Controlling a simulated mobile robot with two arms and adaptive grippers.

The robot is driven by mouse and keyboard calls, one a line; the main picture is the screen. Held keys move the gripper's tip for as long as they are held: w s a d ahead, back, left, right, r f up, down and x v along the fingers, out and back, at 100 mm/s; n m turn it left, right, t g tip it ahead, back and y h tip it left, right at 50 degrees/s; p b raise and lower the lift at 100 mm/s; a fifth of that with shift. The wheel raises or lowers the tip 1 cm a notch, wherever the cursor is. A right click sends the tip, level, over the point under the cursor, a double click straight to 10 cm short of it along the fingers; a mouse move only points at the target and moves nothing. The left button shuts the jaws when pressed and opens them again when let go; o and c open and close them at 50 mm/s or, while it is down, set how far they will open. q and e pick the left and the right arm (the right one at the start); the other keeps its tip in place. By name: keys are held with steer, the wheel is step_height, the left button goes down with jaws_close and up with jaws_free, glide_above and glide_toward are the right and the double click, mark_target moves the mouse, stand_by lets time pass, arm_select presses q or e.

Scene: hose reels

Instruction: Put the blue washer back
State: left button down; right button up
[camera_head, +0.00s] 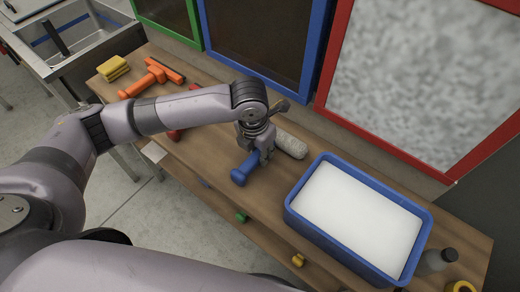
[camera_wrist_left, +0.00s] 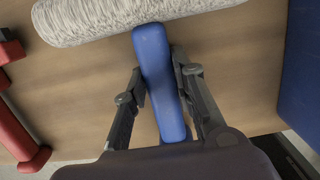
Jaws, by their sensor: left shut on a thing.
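The blue washer has a blue handle (camera_head: 243,170) and a whitish fuzzy sleeve (camera_head: 290,145) across its far end. My left gripper (camera_head: 259,153) is shut on the handle from above, at the wooden table. In the left wrist view the blue handle (camera_wrist_left: 164,90) runs between the two fingers, and its far end meets the fuzzy sleeve (camera_wrist_left: 110,18). The washer lies at or just above the tabletop; I cannot tell if it touches. My right gripper is out of view.
A blue tub (camera_head: 300,224) with white content stands just right of the washer. Orange tools (camera_head: 152,80), a yellow sponge (camera_head: 114,68) and a partly hidden red tool (camera_head: 175,134) lie to the left. Coloured-framed panels (camera_head: 318,75) stand behind. A dark bottle (camera_head: 438,261) stands far right.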

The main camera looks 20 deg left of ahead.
mark_target(256, 156)
arm_select(q)
steer(key=c, duration=1.4)
jaws_free()
steer(key=shift+f, duration=0.1)
steer(key=shift+c, duration=0.2)
steer(key=shift+o, duration=0.6)
step_height(256, 156, up, 12)
steer(key=s, duration=0.1)
steer(key=shift+s+a, duration=0.25)
steer(key=shift+s, duration=0.1)
